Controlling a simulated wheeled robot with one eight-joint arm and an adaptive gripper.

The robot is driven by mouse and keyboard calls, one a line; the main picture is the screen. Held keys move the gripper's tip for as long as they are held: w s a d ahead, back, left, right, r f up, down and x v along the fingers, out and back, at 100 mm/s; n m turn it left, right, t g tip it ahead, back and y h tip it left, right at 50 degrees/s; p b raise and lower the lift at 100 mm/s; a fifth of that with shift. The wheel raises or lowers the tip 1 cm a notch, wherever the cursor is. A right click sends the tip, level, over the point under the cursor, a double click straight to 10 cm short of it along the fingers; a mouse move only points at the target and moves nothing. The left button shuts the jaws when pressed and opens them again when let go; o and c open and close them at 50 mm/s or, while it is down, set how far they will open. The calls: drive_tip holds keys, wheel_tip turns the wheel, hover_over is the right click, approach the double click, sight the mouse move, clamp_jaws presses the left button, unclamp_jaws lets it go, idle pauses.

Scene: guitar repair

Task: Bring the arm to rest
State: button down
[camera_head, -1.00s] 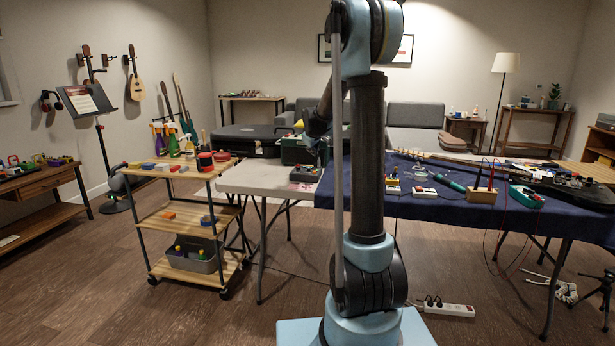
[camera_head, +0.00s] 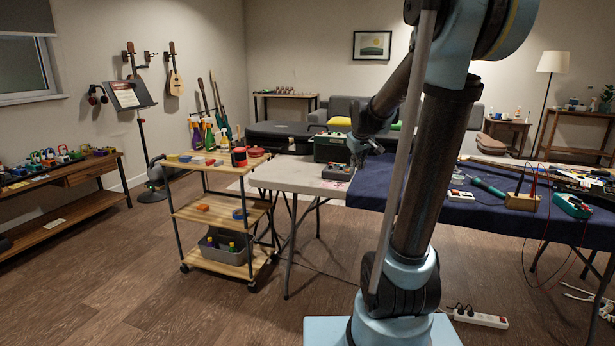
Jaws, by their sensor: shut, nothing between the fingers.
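My arm stands in the middle right of the view, its upper link leaning right and its dark forearm reaching back and down to the left. My gripper (camera_head: 357,154) is at the forearm's end, small and dark against the things behind it. It appears above the right end of the light grey folding table (camera_head: 285,178), near a small grey box with red parts (camera_head: 338,172) and a green case (camera_head: 331,148). I see nothing held in it. Its fingers are shut; whether it touches anything is not clear.
A table with a dark blue cloth (camera_head: 468,207) stands right, bearing a white box (camera_head: 460,195), a green meter (camera_head: 572,205) and cables. A wooden cart (camera_head: 206,217) stands left of the folding table. A power strip (camera_head: 480,318) lies on the floor. The floor at front left is clear.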

drive_tip(key=s+f+m+g, duration=0.1)
drive_tip(key=s+f, duration=0.3)
drive_tip(key=s, duration=0.8)
drive_tip(key=s+f+m+g, duration=0.2)
drive_tip(key=s+f, duration=0.3)
drive_tip(key=s, duration=0.7)
drive_tip(key=s+f+m+g+y, duration=0.1)
drive_tip(key=s+f, duration=0.4)
drive_tip(key=s, duration=0.7)
drive_tip(key=shift+f+m+g, duration=0.15)
drive_tip(key=shift+m+g, duration=0.15)
drive_tip(key=shift+m, duration=0.1)
drive_tip(key=shift+w, duration=0.1)
